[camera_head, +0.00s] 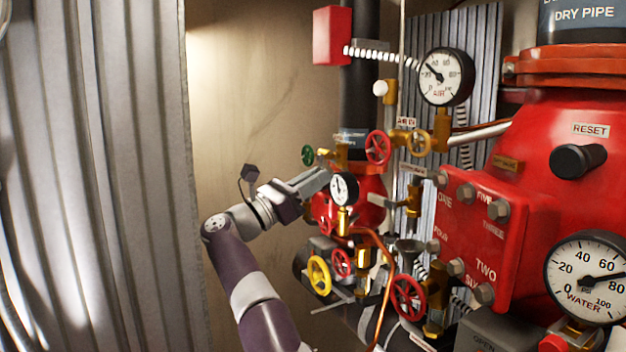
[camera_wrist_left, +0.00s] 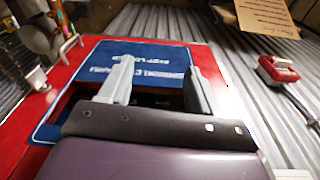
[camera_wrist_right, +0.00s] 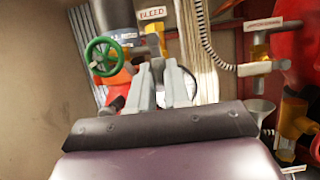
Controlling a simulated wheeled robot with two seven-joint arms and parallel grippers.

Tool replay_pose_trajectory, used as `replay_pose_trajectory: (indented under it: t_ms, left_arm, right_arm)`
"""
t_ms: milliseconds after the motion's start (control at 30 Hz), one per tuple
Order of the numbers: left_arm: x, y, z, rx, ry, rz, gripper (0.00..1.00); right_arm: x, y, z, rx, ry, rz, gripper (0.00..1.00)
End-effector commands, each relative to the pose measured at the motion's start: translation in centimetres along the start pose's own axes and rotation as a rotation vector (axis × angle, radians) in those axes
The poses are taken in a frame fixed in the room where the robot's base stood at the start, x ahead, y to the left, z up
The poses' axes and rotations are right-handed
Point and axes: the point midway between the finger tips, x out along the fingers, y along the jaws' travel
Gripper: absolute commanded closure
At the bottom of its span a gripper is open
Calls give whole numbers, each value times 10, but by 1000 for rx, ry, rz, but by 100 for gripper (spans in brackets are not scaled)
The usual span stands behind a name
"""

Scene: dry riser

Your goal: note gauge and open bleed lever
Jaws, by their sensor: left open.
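The air gauge (camera_head: 446,77) is round and white-faced; its needle points to the upper left, near 20 to 40. The water gauge (camera_head: 588,280) at lower right has its needle near 80. A smaller gauge (camera_head: 344,188) stands beside my right gripper (camera_head: 318,180), which reaches toward the valves. My left gripper (camera_wrist_left: 162,85) is open before a blue panel on a red box.
A green handwheel (camera_wrist_right: 106,56) is left of the right fingers. Red handwheels (camera_head: 408,297), a yellow handwheel (camera_head: 319,275) and a copper pipe crowd the riser. The red valve body (camera_head: 540,130) fills the right. Bare wall (camera_head: 260,90) and corrugated metal (camera_head: 100,150) are left.

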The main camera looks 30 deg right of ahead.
Motion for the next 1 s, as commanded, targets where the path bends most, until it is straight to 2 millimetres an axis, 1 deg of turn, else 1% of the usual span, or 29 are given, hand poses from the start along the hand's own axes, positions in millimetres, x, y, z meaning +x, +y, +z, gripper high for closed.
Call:
replay_pose_trajectory:
  t_ms: [33, 67, 100, 500, 567, 667, 767, 800, 867, 900, 967, 1000]
  left_arm:
    - [1, 0, 0, 0, 0, 0, 37]
    - [1, 0, 0, 0, 0, 0, 37]
    - [1, 0, 0, 0, 0, 0, 37]
    - [1, 0, 0, 0, 0, 0, 37]
    - [4, 0, 0, 0, 0, 0, 37]
    - [19, 0, 2, 0, 0, 0, 37]
    - [49, 0, 6, 0, 0, 0, 37]
    - [61, 0, 7, 0, 0, 0, 37]
    - [78, 0, 9, 0, 0, 0, 37]
    - [84, 0, 10, 0, -1, 0, 37]
    - [78, 0, 10, 0, -2, 0, 37]
    - [69, 0, 8, 0, -1, 0, 37]
  right_arm:
    - [-2, 2, -7, -8, 8, 1, 70]
    - [-2, 2, -6, -8, 7, 1, 60]
    - [-2, 2, -6, -7, 6, 1, 57]
    - [-1, 0, -2, -3, 2, 1, 57]
    - [-1, 0, -3, -10, 2, 4, 57]
    - [-3, -3, -7, -52, 2, 21, 57]
    - [-5, -10, -13, -158, 2, 66, 57]
    - [-5, -13, -13, -218, 1, 91, 57]
    - [-4, -19, -11, -335, 2, 140, 57]
    - [-2, -24, -6, -432, 2, 181, 57]
    - [3, -30, 8, -586, 1, 247, 57]
    - [7, -33, 16, -692, 1, 291, 57]
